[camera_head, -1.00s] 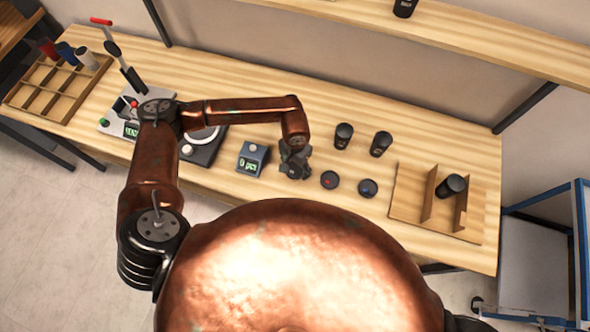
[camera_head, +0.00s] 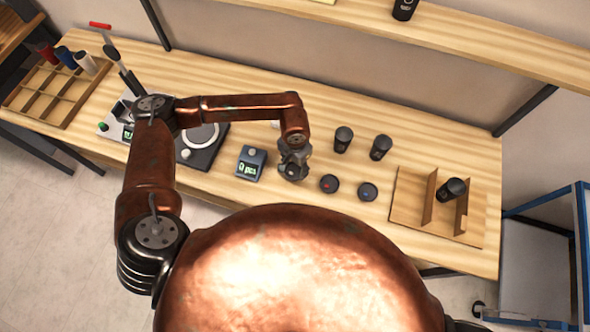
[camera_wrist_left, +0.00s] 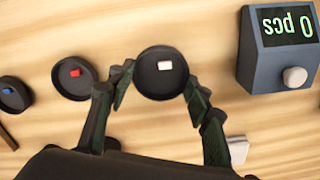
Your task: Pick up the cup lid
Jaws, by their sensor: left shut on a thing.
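A round black cup lid with a white mark (camera_wrist_left: 161,72) sits between the fingertips of my left gripper (camera_wrist_left: 158,88) in the left wrist view. The fingers are shut on its opposite sides. In the head view my left gripper (camera_head: 292,173) is low over the table and hides this lid. A lid with a red mark (camera_head: 329,184) and a lid with a blue mark (camera_head: 368,191) lie to its right. They also show in the left wrist view, the red-marked one (camera_wrist_left: 72,76) and the blue-marked one (camera_wrist_left: 14,94). My right gripper is not in view.
A counter reading "0 pcs" (camera_head: 250,164) stands close left of my left gripper. Two black cups (camera_head: 343,139) (camera_head: 380,147) stand behind the lids. A wooden divider holder (camera_head: 408,197) with a black cup (camera_head: 451,189) is at the right. A compartment tray (camera_head: 50,95) is far left.

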